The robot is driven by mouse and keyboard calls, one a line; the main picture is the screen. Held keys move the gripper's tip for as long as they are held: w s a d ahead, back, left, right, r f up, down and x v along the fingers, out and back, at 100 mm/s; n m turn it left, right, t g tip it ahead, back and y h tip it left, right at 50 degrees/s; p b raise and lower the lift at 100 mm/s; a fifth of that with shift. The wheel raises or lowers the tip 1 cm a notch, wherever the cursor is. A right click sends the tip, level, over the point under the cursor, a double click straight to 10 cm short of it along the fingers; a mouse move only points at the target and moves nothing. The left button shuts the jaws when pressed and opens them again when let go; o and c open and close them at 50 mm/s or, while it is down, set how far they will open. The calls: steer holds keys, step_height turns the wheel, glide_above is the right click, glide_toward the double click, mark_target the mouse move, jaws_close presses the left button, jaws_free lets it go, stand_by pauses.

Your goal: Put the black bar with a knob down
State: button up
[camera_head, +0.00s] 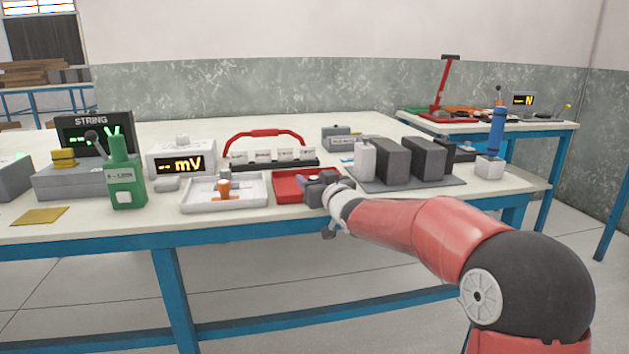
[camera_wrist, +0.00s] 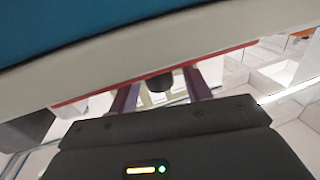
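My gripper (camera_head: 304,183) is low over the red tray (camera_head: 287,199) near the table's front edge. In the wrist view its two purple fingers stand apart, with clear gaps inside them. A small black knob (camera_wrist: 160,82) shows between the fingers and appears to touch neither. I take it to be the knob of the black bar; the bar itself cannot be made out in either view. The gripper body hides part of the tray in the head view.
A white tray (camera_head: 252,203) with an orange piece stands left of the red tray. Dark grey blocks (camera_head: 391,160) stand close on the right. A rack with a red handle (camera_head: 265,133) is behind. A green bottle-like device (camera_head: 127,187) is farther left.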

steer(key=shift+r, duration=0.2)
steer(key=s+d+f+m+g+h, duration=0.2)
steer(key=s+d+h, duration=0.2)
steer(key=s+d, duration=0.6)
steer(key=s+d+f+m+g+h, duration=0.15)
steer(key=s+d+h, duration=0.45)
steer(key=s, duration=0.7)
steer(key=s+d+f+g, duration=0.1)
steer(key=s+f+g, duration=0.1)
steer(key=s, duration=0.5)
steer(key=s+d+f+m+g, duration=0.1)
steer(key=s+d+f+g, duration=0.1)
steer(key=s+f, duration=0.3)
steer(key=s+d+f+m+g+y, duration=0.1)
steer(key=s+f+g, duration=0.1)
steer(key=s, duration=0.7)
steer(key=shift+s+d+f+g+b, duration=0.3)
steer(key=shift+s+d+f+g, duration=0.1)
steer(key=shift+f, duration=0.45)
